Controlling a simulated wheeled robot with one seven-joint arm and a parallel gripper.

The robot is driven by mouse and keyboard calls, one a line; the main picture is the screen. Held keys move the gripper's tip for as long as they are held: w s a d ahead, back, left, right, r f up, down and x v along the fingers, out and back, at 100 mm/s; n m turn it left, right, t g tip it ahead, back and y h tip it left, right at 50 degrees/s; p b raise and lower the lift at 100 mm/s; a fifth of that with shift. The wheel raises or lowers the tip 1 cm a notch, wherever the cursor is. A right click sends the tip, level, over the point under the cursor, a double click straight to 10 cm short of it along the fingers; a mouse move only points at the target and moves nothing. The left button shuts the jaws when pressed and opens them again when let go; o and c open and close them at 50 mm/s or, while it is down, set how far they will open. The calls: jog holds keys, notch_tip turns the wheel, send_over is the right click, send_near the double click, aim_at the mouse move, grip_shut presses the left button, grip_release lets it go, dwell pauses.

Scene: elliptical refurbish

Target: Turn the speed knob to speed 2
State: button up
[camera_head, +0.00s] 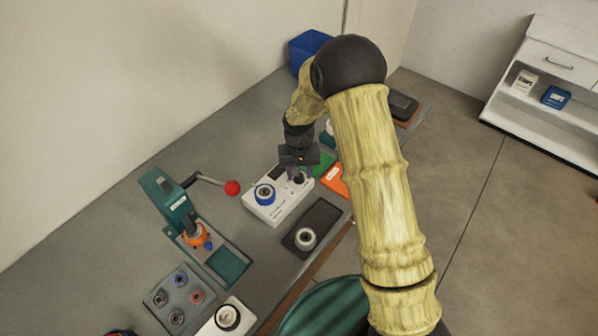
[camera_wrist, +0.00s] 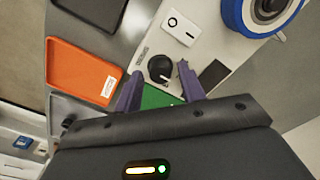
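The speed knob (camera_wrist: 160,68) is a round black dial with a white pointer mark on a white device. In the wrist view it lies between and just beyond my two purple fingertips. My gripper (camera_wrist: 157,80) is open, one finger on each side of the knob; contact cannot be told. The white device (camera_head: 277,210) also carries a blue ring-shaped part (camera_head: 265,193), a white rocker switch (camera_wrist: 180,26) and a dark display (camera_wrist: 213,75). In the head view my gripper (camera_head: 298,178) hangs over the device's far right end. The speed markings are too small to read.
An orange tray (camera_wrist: 80,75) and a green surface (camera_wrist: 158,97) lie close to the device. A dark mat (camera_head: 318,217) with a ring part is in front. A green press (camera_head: 168,200) with a red-balled lever (camera_head: 232,187) stands left. A blue bin (camera_head: 303,50) is at the back.

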jog(key=shift+o, duration=0.3)
notch_tip(320, 180, up, 17)
jog(key=b, duration=0.3)
jog(key=shift+r, duration=0.2)
jog(key=shift+d, duration=0.1)
dwell(0.4)
jog(key=s+d+f+m+t, duration=0.1)
jog(key=s+d+f+t, duration=0.1)
jog(key=s+d, duration=1.3)
jog(key=s+f, duration=0.1)
jog(key=s, duration=0.3)
jog(key=shift+d+t, duration=0.3)
jog(key=shift+f, duration=0.1)
